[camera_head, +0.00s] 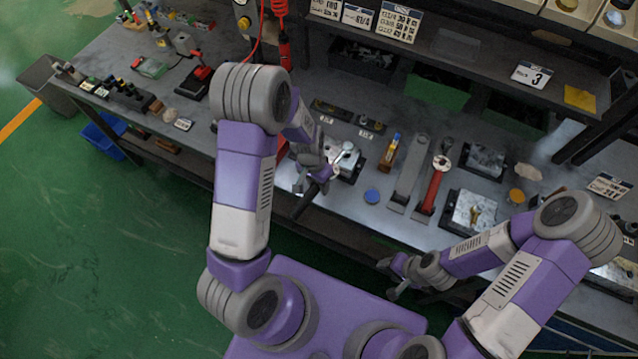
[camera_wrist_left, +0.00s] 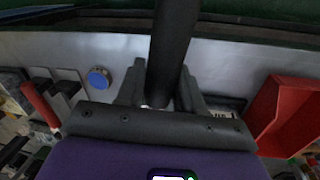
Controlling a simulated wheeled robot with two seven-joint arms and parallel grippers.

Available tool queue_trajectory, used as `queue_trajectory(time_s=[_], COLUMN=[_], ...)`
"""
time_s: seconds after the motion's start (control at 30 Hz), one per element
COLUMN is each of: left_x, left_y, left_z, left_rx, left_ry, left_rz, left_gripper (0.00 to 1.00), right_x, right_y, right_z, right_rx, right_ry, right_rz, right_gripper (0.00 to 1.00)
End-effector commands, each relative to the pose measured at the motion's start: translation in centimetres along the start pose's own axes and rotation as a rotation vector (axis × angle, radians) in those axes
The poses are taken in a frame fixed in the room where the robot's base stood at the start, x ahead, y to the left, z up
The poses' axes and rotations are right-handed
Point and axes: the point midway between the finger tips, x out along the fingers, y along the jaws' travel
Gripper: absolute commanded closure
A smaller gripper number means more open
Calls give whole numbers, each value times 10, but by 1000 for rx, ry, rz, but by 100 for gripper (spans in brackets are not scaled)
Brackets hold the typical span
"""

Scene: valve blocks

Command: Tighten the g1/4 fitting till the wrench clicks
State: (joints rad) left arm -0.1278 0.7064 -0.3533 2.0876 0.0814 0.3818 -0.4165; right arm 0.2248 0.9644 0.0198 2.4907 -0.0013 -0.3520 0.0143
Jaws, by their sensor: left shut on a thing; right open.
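My left gripper (camera_head: 322,172) is shut on a dark bar-like handle (camera_head: 303,205), probably a wrench. In the left wrist view the black handle (camera_wrist_left: 172,50) runs up between the two fingers (camera_wrist_left: 160,92). A metal valve block (camera_head: 345,160) with a pale round fitting (camera_head: 348,147) on it stands on the bench beside my left gripper. The gripper partly hides the block, and I cannot tell whether the tool's head sits on the fitting. A second block (camera_head: 460,212) carries a brass fitting (camera_head: 474,214). My right gripper (camera_head: 396,277) is open and empty in front of the bench edge.
A red-handled tool (camera_head: 432,190) and a grey holder (camera_head: 408,172) lie right of the block. A blue cap (camera_head: 372,196) lies between, also in the left wrist view (camera_wrist_left: 99,78). A red bin (camera_wrist_left: 290,115) stands opposite. A shelf (camera_head: 450,45) overhangs the back.

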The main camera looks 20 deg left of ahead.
Motion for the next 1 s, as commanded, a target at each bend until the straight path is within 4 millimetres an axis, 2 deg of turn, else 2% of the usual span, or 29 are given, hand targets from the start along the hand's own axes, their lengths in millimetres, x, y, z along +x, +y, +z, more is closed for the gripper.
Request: queue_trajectory(time_s=[0.37, 1.0], left_x=[-2, 1], left_y=[-14, 10], left_z=[-2, -1], left_rx=[93, -60], left_ry=[-13, 11], left_rz=[0, 0], left_gripper=[100, 100], right_x=[5, 2], right_y=[2, 1], right_z=[0, 0], right_rx=[0, 0], right_ry=[0, 0], right_rz=[0, 0], right_gripper=[49, 49])
